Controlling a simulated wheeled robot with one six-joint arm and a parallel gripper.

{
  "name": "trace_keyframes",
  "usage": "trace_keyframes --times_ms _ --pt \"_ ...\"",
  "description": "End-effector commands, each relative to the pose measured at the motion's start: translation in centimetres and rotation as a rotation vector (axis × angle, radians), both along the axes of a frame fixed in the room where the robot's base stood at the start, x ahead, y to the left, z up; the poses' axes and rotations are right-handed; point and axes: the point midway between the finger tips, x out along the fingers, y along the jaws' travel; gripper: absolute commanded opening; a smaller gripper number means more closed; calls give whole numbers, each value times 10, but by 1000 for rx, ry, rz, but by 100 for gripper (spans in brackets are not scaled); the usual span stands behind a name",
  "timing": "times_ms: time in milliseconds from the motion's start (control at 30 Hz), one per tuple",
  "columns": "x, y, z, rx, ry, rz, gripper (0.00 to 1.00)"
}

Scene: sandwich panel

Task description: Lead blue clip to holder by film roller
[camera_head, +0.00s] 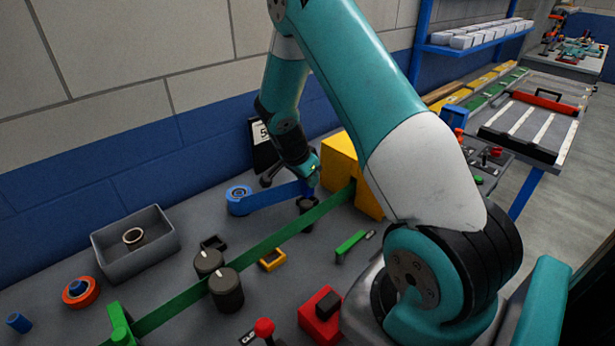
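A blue roll (238,199) lies on the bench, with a flat blue strip (272,196) running right from it toward my gripper (307,180). A small blue piece, apparently the blue clip (307,188), shows at the strip's right end, right by the gripper. The fingers are small and partly hidden, so I cannot tell whether they are shut on it. A short dark cylinder (308,212) stands just below the gripper. Two dark rollers with white marks, one behind (208,262) and one in front (226,292), stand beside the green band. I cannot make out which part is the holder.
A green band (278,238) runs diagonally from a green clamp (118,322) to a yellow block (345,165). A yellow-rimmed holder (272,259), a black open holder (213,243), a grey bin (105,262) and a red block (318,312) stand nearby. My arm covers the right side.

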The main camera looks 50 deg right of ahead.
Motion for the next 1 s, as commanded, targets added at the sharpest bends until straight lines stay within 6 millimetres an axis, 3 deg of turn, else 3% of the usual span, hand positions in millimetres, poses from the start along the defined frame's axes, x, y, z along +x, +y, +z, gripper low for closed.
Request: trace_keyframes --times_ms 467,1000 --pt "0 0 0 0 0 1 3" --pt "0 0 -16 0 0 1 3"
